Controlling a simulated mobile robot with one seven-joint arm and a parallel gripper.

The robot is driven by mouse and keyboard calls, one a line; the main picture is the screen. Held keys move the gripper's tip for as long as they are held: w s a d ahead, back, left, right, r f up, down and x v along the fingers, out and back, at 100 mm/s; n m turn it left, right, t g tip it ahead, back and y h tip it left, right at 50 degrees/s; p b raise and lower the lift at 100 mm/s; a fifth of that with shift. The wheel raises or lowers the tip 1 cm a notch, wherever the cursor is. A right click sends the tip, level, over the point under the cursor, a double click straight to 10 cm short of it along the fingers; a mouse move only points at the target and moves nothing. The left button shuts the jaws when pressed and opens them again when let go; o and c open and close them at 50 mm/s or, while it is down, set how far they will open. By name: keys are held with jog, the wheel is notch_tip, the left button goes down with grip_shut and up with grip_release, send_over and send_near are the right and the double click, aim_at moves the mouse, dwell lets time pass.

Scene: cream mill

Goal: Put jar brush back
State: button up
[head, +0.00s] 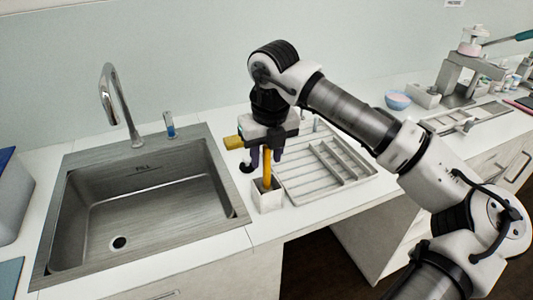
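My gripper (265,154) points down just right of the sink, above a small white upright holder (267,197). A yellow-orange handle (267,172), likely the jar brush's, stands nearly upright between the dark purplish fingers. Its lower end goes into or just behind the holder's top.
A steel sink (222,180) with a tall faucet (117,103) lies left. A pale slatted drying rack (300,194) is close right of the holder. A blue bowl (397,101) and a press-like device (462,70) stand farther right. My forearm crosses above the rack.

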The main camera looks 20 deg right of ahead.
jog(key=shift+r, duration=0.1)
jog(key=shift+r+p, duration=0.25)
jog(key=shift+p, duration=0.1)
notch_tip(320, 180, up, 12)
jog(key=s+b, duration=0.1)
jog(key=b, duration=0.1)
jog(key=shift+s+f, duration=0.25)
jog(key=shift+s, duration=0.1)
